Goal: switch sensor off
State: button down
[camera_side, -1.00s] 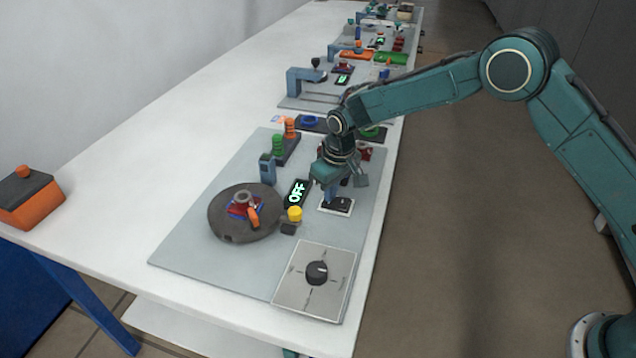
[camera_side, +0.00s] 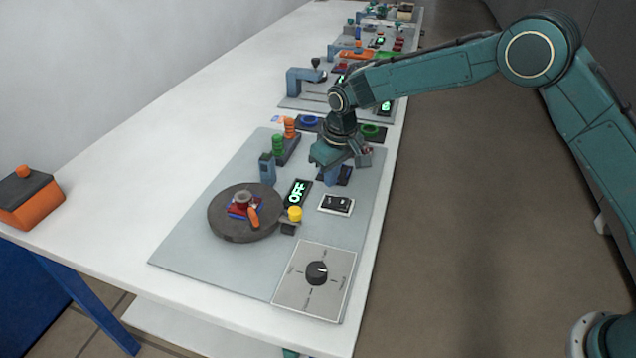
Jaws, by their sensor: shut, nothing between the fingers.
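A black display panel (camera_side: 297,193) on the grey board reads OFF in pale green letters. A black rocker switch in a white frame (camera_side: 336,204) lies to its right and is now in plain view. My gripper (camera_side: 334,178) is shut and empty, pointing down a little behind the switch and apart from it in the picture. A blue-grey post (camera_side: 267,168) stands to the left of the display; I cannot tell if it is the sensor.
A dark round turntable (camera_side: 232,229) carries a small red, blue and orange assembly. A yellow button (camera_side: 295,214) sits beside the display. A dial plate (camera_side: 333,291) is at the front. Green and orange pegs (camera_side: 284,142) stand behind. The white table at left is mostly clear.

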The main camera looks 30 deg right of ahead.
jog(key=shift+r, duration=1.25)
notch_tip(320, 180, up, 13)
jog(key=t, duration=0.1)
send_over(333, 201)
jog(key=s+d, duration=0.6)
jog(key=s+d+r+m+t, duration=0.1)
jog(key=s+d+r, duration=0.1)
jog(key=s+r, duration=0.25)
jog(key=s+d+r+m, duration=0.1)
jog(key=s+d+r, duration=0.2)
jog(key=s, duration=0.3)
jog(key=s+d+t, duration=0.1)
jog(key=s+d, duration=0.2)
jog(key=s, duration=0.8)
jog(key=s+d+m, duration=0.1)
jog(key=s+d, duration=0.2)
jog(key=s, duration=0.8)
jog(key=shift+s+f+t, duration=0.25)
jog(key=shift+s+t, duration=0.1)
jog(key=shift+t, duration=0.05)
